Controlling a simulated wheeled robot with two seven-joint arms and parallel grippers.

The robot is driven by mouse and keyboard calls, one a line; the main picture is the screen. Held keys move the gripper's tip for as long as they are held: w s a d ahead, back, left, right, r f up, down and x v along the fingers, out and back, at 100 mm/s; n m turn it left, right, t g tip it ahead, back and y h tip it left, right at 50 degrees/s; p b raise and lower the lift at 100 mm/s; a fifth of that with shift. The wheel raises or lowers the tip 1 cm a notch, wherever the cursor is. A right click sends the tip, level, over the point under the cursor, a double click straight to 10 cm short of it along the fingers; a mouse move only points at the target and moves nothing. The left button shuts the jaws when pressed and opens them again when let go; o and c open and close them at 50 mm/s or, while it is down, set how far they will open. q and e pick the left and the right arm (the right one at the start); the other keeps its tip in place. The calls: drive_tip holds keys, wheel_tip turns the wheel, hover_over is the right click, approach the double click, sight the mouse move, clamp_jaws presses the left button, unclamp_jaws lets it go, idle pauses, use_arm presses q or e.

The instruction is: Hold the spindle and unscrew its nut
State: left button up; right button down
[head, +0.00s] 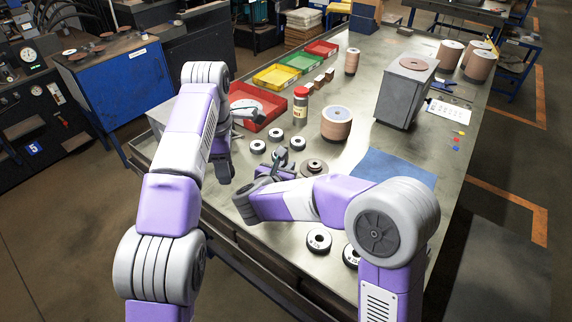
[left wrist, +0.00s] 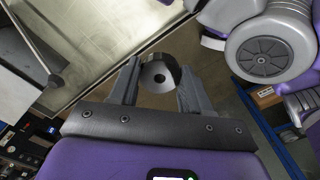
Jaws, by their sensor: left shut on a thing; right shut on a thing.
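My left gripper (head: 225,172) hangs near the table's front edge. In the left wrist view its fingers (left wrist: 158,68) are shut on a thick round grey nut-like part (left wrist: 153,75) with a dark centre hole. That part is hidden in the head view. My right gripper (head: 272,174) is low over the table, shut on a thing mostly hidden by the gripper. A small dark grey piece (head: 281,155) shows at its far side; I cannot tell for certain whether it is the spindle. No join between the two held things shows.
Several dark rings with pale faces (head: 319,240) lie on the table. A red tray (head: 268,120), a bottle (head: 300,107), a brown disc stack (head: 336,124) and a grey block (head: 402,95) stand farther back. A blue mat (head: 392,168) is bare.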

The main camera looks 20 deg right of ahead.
drive_tip(key=shift+f+b, duration=0.6)
drive_tip(key=shift+f, duration=1.25)
drive_tip(key=shift+f, duration=0.15)
drive_tip(key=c, duration=1.5)
unclamp_jaws()
drive_tip(key=shift+f, duration=0.2)
drive_tip(key=o, duration=0.4)
